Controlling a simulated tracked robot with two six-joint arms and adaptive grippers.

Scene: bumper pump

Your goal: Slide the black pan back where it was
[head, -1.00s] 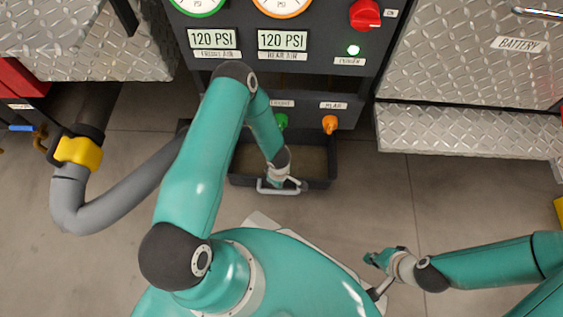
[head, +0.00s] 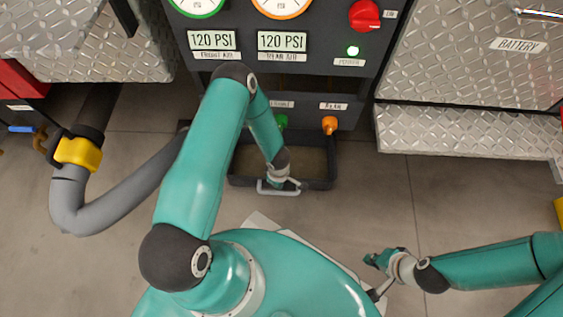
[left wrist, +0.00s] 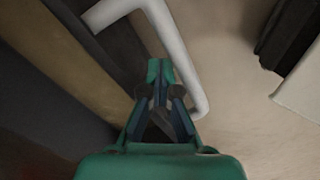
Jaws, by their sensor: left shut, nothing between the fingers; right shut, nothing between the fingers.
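The black pan (head: 319,184) sits on the floor under the pump panel, its front part sticking out from below the panel. A light grey loop handle (head: 265,191) is on its front wall; it also shows in the left wrist view (left wrist: 177,42), beside the dark pan rim (left wrist: 117,82). My left gripper (head: 294,183) is shut and empty at the handle. In the left wrist view its fingertips (left wrist: 160,68) appear between the rim and the handle bar; whether they touch either is unclear. My right gripper (head: 372,259) is shut and empty, away over the floor at right.
The panel has a green knob (head: 282,121) and an orange knob (head: 329,124) above the pan. A grey hose with a yellow collar (head: 78,152) curves at the left. Diamond-plate steps (head: 470,131) stand at the right. The floor right of the pan is clear.

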